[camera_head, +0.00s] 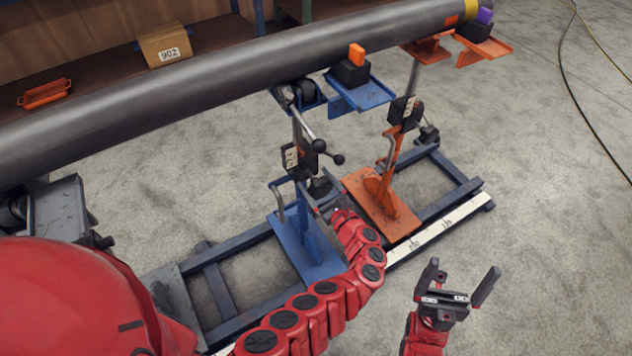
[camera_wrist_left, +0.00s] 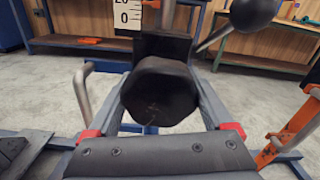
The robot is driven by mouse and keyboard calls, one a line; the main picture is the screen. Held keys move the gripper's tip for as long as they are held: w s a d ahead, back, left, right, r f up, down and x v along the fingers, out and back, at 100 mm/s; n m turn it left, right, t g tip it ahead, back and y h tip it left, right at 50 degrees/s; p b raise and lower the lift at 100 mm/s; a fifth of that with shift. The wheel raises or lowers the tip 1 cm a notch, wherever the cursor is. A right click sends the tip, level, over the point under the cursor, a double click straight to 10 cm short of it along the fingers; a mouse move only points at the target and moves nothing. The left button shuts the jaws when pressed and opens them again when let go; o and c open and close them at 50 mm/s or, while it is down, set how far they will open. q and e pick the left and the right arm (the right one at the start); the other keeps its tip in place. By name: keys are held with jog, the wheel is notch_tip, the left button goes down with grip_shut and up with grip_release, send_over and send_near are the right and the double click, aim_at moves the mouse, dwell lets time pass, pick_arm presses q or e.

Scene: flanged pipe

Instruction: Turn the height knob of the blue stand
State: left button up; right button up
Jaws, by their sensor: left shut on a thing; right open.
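The blue stand (camera_head: 301,241) rises from the floor rail under the grey pipe (camera_head: 200,84). Its black height knob (camera_wrist_left: 160,92) fills the middle of the left wrist view, below a white scale plate (camera_wrist_left: 128,14). In the head view the knob (camera_head: 320,187) is partly covered by my left gripper (camera_head: 328,200). The left gripper's fingers lie on both sides of the knob and are shut on it. My right gripper (camera_head: 463,277) is open and empty, in front of the rail at the lower right.
A ball-ended lever (camera_head: 322,147) sticks out above the knob. An orange stand (camera_head: 385,200) stands close on the right. The white ruler strip (camera_head: 435,229) runs along the rail. Open concrete floor lies to the right; a shelf with a box (camera_head: 165,46) is behind.

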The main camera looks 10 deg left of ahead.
pick_arm(q)
jog(key=shift+f+n, duration=0.1)
jog(key=shift+n, duration=0.2)
jog(key=shift+n+b, duration=0.8)
jog(key=shift+n, duration=0.1)
jog(key=n+b, duration=0.3)
jog(key=shift+f, duration=0.15)
jog(key=n+b, duration=0.3)
jog(key=n, duration=0.1)
jog(key=shift+r+n+b, duration=0.3)
jog(key=shift+n+b, duration=0.3)
jog(key=shift+r, duration=0.1)
jog(key=o, duration=1.1)
jog(key=shift+w, duration=0.1)
